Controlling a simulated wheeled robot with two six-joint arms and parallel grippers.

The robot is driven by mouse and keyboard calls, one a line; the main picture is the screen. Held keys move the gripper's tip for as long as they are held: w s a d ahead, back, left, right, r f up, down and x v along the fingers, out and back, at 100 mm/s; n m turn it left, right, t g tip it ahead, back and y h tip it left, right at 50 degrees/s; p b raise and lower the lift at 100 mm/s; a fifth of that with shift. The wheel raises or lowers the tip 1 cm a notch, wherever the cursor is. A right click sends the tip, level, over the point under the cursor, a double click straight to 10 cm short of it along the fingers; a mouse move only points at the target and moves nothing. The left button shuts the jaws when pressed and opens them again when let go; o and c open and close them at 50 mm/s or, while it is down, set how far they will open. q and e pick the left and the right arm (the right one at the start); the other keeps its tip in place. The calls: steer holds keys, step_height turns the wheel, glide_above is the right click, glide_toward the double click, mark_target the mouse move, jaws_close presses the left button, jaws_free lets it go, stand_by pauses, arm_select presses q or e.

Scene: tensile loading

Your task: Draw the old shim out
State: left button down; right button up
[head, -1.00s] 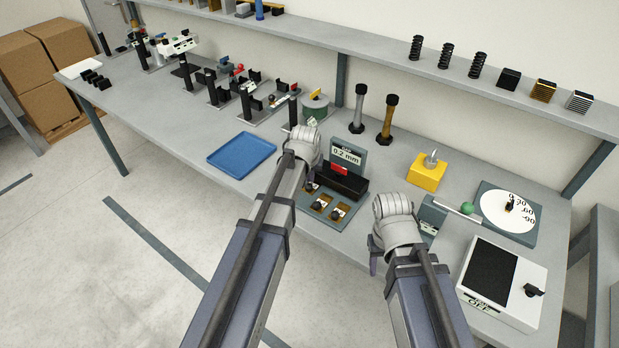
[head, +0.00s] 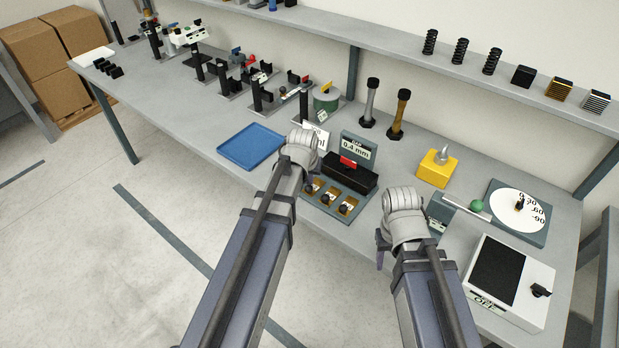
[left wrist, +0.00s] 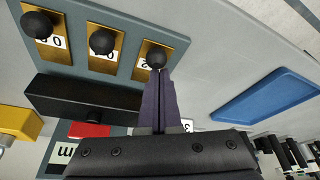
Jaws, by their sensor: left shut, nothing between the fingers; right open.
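A shim fixture has a grey base (left wrist: 190,45), a long black block (head: 350,178) and a red piece (head: 348,162) on it. Its display (head: 358,150) reads 0.4 mm. Three brass plates with black knobs lie in a row: left (head: 313,185), middle (head: 328,196), right (head: 345,207). I cannot tell which one is the old shim. In the left wrist view, my left gripper (left wrist: 160,80) is shut and empty, its tips overlapping the lower edge of one plate's knob (left wrist: 156,56); contact is unclear. My right gripper (head: 383,248) is open, right of the fixture, fingers mostly hidden.
A blue tray (head: 251,147) lies left of the fixture. A yellow block (head: 437,168), a dial (head: 518,207) and a white device with a black panel (head: 508,281) stand to the right. Two posts (head: 371,102) stand behind.

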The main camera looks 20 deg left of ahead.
arm_select(q)
steer(key=p+v, duration=0.9)
steer(key=v, duration=0.1)
arm_select(e)
step_height(320, 180, up, 9)
steer(key=shift+s+r, duration=0.15)
steer(key=shift+s, duration=0.05)
arm_select(q)
steer(key=shift+f, duration=0.1)
arm_select(e)
steer(key=shift+d, duration=0.1)
arm_select(q)
steer(key=shift+d, duration=0.1)
